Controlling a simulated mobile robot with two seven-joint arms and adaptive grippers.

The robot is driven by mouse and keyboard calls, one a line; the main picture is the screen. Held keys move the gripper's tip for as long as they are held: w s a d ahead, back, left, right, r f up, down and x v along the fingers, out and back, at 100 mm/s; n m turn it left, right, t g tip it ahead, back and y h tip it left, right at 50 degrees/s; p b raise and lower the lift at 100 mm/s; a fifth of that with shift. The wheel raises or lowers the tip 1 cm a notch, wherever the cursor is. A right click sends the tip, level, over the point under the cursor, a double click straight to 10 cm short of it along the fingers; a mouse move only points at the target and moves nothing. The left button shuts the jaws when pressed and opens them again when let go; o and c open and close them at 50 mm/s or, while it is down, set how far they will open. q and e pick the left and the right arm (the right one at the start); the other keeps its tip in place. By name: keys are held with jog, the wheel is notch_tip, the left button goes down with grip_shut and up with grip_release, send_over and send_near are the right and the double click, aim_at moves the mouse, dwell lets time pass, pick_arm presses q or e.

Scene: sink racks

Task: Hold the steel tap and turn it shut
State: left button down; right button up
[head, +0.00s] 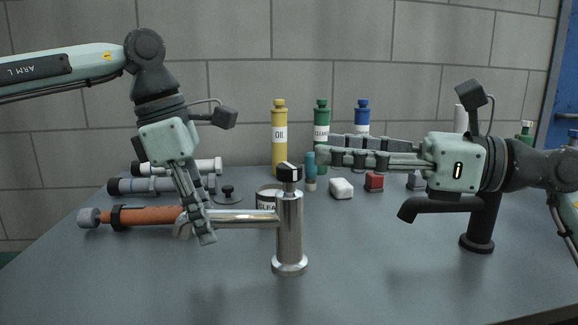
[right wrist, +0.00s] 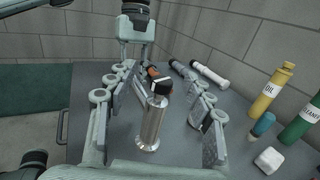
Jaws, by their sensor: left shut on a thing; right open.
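In the right wrist view the tap's post (right wrist: 151,127) and knob (right wrist: 162,88) show ahead, between the open fingers, not touched as far as I can see.
A black tap (head: 482,220) stands under my right arm. An orange tube (head: 150,217), a grey-blue tube (head: 160,186) and a white tube (head: 195,167) lie at left. Yellow (head: 279,145), green (head: 320,120) and blue (head: 362,118) bottles stand behind. The front worktop is clear.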

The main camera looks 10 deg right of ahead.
aim_at(289, 165)
jog(key=s+d+f, duration=0.1)
jog(key=d+f, duration=0.2)
jog(key=d, duration=0.1)
jog(key=x, duration=1.1)
jog(key=shift+w+a+f, duration=0.2)
jog(key=shift+w+a, duration=0.05)
jog(key=shift+a, duration=0.05)
grip_shut()
